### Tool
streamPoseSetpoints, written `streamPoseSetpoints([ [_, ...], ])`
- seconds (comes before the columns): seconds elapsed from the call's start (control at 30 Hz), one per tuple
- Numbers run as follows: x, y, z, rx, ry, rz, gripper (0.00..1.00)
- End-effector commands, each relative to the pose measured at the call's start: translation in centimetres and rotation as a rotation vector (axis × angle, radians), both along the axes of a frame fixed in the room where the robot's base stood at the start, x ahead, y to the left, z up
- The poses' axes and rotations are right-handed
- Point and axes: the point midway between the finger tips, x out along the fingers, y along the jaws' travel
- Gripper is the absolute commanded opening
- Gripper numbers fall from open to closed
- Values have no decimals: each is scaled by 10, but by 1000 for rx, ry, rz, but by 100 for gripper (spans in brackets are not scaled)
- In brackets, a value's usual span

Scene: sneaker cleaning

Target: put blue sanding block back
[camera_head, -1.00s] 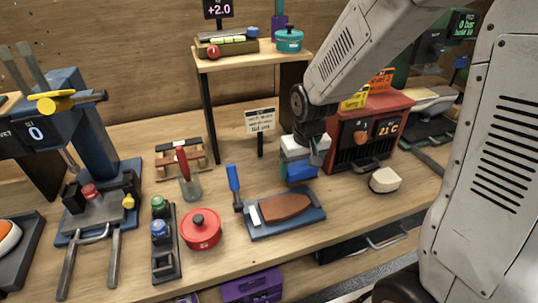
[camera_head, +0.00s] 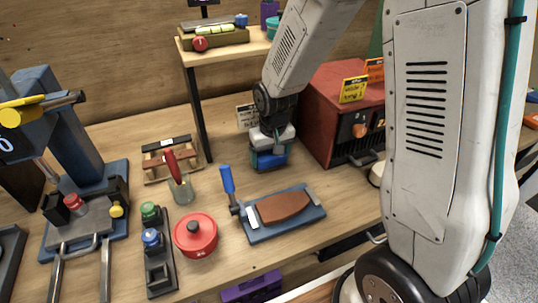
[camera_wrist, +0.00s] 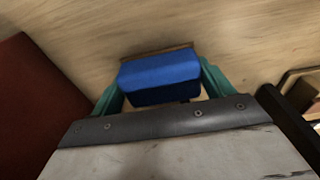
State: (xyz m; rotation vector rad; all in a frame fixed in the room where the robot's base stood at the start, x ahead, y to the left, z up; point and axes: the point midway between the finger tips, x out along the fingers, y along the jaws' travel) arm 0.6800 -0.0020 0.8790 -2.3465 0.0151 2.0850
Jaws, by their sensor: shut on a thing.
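The blue sanding block (camera_wrist: 160,73) sits between the teal fingers of my gripper (camera_wrist: 157,82) in the wrist view. A thin brown edge shows along the block's far side. In the head view my gripper (camera_head: 270,160) is shut on the blue block, holding it over the back middle of the bench; the gap beneath cannot be judged.
A red oven (camera_head: 325,110) is close on the right. A blue tray (camera_head: 316,216) holds a brown sole-shaped piece in front. A red pot (camera_head: 196,237), a jar with a red-handled tool (camera_head: 180,190) and a raised shelf (camera_head: 226,52) stand left. A sign (camera_head: 246,116) is behind my gripper.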

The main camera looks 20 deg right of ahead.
Motion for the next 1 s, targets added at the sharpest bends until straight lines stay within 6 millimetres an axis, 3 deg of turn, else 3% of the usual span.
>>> streamPoseSetpoints([
  [0.2,0,1,-2,0,0,1,51],
  [0.23,0,1,-2,0,0,2,82],
  [0.3,0,1,-2,0,0,2,100],
  [0.67,0,2,4,1,-2,3,100],
  [0.77,-1,2,16,1,-4,3,100],
  [1.0,-7,2,68,1,-6,3,100],
])
